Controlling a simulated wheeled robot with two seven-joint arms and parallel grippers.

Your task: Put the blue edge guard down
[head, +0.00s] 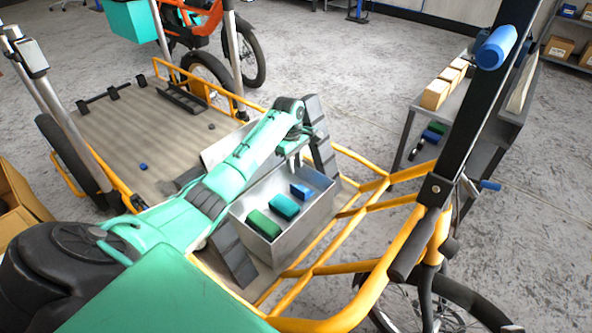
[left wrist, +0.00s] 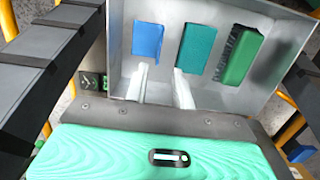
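The blue edge guard (head: 301,191) lies in a grey metal bin (head: 236,224) on the cargo bike's deck, at the end of a row with a teal piece (head: 284,206) and a green piece (head: 263,224). The left wrist view shows the blue edge guard (left wrist: 147,42) at the left of the row, lying apart from the fingers. My right gripper is not in view.
Dark ribbed bars (head: 320,135) stand at the bin's ends. Yellow frame tubes (head: 340,235) and a black post (head: 470,110) lie to the right. A grey bench (head: 480,125) holds boxes.

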